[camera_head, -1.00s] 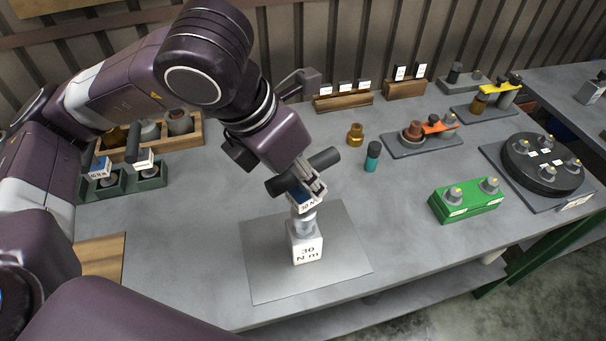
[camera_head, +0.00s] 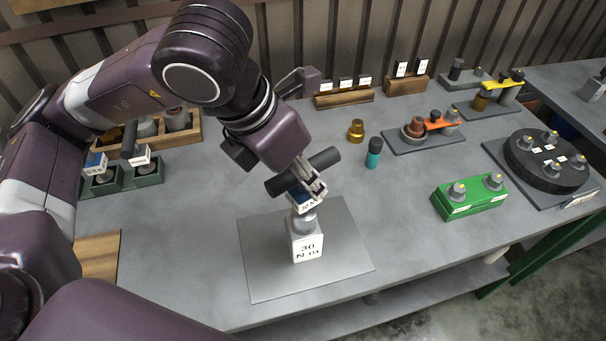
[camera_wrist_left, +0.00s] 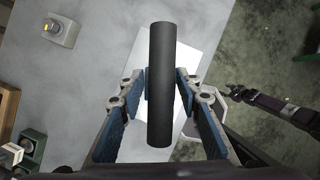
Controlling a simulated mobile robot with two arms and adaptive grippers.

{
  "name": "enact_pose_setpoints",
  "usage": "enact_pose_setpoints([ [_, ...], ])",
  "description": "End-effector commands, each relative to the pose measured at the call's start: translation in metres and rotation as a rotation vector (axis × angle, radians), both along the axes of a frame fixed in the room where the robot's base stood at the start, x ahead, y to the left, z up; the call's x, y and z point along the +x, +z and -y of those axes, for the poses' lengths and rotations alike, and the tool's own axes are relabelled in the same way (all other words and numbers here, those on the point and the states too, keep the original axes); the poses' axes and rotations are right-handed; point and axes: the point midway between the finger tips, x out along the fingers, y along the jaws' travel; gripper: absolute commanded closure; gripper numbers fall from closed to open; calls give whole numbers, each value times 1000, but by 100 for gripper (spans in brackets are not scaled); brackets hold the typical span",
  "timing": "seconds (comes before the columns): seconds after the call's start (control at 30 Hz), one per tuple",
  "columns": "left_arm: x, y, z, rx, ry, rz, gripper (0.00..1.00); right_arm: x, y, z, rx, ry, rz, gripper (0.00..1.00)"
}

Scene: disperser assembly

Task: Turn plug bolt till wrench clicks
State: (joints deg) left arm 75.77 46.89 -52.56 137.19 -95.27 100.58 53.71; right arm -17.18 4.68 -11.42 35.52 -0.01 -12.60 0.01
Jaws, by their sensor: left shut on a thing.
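My left gripper (camera_head: 310,185) is shut on the torque wrench, a tool with a dark cross handle (camera_head: 322,168) and a blue-and-white labelled body (camera_head: 305,204). The wrench points down onto the top of a white block (camera_head: 306,248) marked 30 N m. The plug bolt at their joint is hidden, so I cannot tell how it is seated. In the left wrist view, the dark handle (camera_wrist_left: 161,85) crosses between the blue-padded fingers (camera_wrist_left: 160,95). A dark arm at the right of that view, apparently mine, ends in a small gripper (camera_wrist_left: 238,92); its jaws are too small to read.
The block stands on a metal plate (camera_head: 262,282). A green holder with two bolts (camera_head: 470,200), a teal cylinder (camera_head: 374,153) and a brass part (camera_head: 356,131) stand to the right. Dark green wrench holders (camera_head: 150,173) are at left. Bare table surrounds the plate.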

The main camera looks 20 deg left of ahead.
Motion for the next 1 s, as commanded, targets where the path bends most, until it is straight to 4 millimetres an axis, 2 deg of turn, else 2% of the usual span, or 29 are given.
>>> enact_pose_setpoints([
  [0.73, 0, -17, 0, -1, 0, 2, 100, 0, -23, -2, 2, -1, 0, 60],
  [1.0, 1, -16, 0, -2, -67, 1, 100, 0, -21, -3, 4, -1, -1, 60],
])
